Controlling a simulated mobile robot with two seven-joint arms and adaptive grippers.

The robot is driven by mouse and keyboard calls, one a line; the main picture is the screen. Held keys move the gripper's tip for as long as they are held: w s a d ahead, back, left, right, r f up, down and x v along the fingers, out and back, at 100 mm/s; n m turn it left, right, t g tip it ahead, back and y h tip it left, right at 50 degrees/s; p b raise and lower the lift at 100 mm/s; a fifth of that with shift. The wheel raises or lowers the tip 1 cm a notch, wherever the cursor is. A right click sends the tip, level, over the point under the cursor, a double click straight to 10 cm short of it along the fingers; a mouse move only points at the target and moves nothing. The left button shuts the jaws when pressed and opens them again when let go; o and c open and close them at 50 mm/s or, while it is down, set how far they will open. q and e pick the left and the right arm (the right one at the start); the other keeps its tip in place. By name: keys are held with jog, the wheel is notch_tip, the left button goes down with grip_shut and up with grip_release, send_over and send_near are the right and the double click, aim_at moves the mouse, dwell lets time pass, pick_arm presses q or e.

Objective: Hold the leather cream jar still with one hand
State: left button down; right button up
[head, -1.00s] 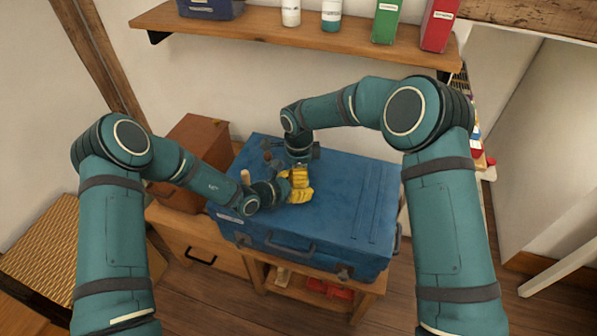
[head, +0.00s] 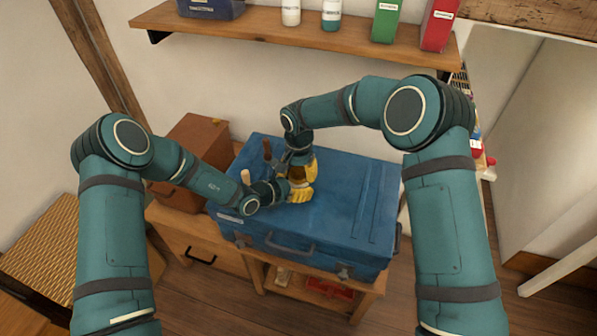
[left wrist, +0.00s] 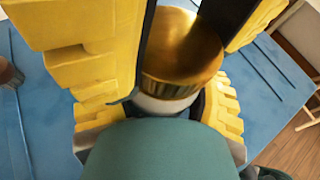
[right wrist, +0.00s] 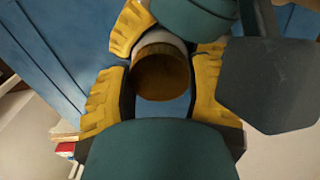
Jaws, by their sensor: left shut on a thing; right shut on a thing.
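The jar has a gold lid (left wrist: 185,55) and a white body (left wrist: 165,103). It is above the blue case (head: 345,190), mostly hidden by fingers in the head view. My left gripper (head: 297,190) comes in low from the left and is shut on the white body. My right gripper (head: 300,165) reaches down from above and is shut around the gold lid; the lid also shows between its yellow fingers in the right wrist view (right wrist: 160,75). The two grippers are very close together. The jar's base is hidden.
A brown upright object (head: 267,149) and a pale wooden peg-like object (head: 245,177) are near my left gripper. A brown box (head: 192,135) stands left of the case. A shelf (head: 280,35) with bottles and boxes hangs behind. The case's right side is clear.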

jog(key=o, duration=1.2)
jog(key=shift+o, duration=0.2)
jog(key=shift+o, duration=0.2)
jog(key=shift+r, duration=2.25)
notch_tip(320, 180, up, 2)
jog(key=m, duration=0.4)
jog(key=shift+m, duration=0.3)
jog(key=m, duration=0.2)
jog(key=r+m, duration=0.1)
jog(key=shift+r+m, duration=0.15)
jog(key=shift+m, duration=0.25)
jog(key=shift+f, duration=3.95)
